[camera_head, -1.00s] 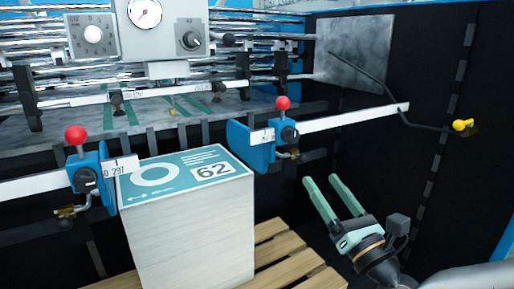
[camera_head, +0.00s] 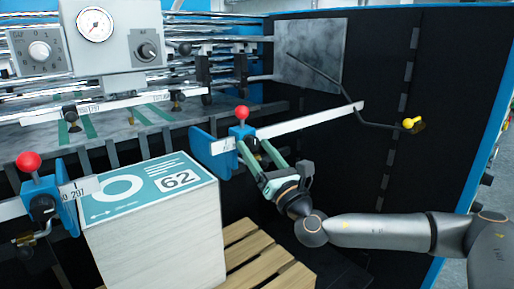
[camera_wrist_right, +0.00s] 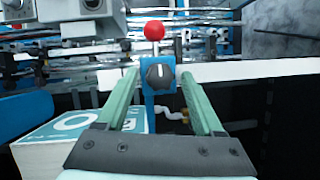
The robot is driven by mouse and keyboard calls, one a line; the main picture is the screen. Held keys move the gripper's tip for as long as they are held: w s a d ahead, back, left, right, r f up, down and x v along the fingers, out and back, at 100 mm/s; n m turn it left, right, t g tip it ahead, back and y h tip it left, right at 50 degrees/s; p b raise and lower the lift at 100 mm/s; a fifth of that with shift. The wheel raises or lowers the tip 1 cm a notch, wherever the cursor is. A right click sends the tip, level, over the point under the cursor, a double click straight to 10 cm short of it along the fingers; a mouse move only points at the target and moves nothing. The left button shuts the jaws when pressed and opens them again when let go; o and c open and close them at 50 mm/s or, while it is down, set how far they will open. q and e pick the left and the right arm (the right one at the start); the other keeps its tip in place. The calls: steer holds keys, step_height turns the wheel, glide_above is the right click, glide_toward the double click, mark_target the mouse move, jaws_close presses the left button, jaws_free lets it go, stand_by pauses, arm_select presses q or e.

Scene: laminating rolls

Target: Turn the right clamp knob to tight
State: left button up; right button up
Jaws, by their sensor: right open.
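The right clamp is a blue block (camera_head: 238,131) with a red ball (camera_head: 241,113) on top, on a white ruled bar (camera_head: 310,119). Its black knob (camera_wrist_right: 160,77) faces me in the wrist view, with a pale mark pointing roughly upward. My right gripper (camera_head: 254,147) is open, its two green fingers reaching toward the clamp. In the wrist view the fingers stand left and right of the knob, with a gap on each side. Whether the tips reach as deep as the knob is hard to tell. In the head view the fingers partly hide the knob. My left gripper is not in view.
A paper stack (camera_head: 160,235) with a teal top marked 62 stands on a wooden pallet (camera_head: 262,262) left of my arm. The left clamp (camera_head: 42,203) has its own red ball. A dark rod with a yellow knob (camera_head: 409,123) sticks out at right.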

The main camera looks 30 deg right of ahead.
steer(key=shift+c, duration=0.3)
jaws_close()
stand_by(0.3)
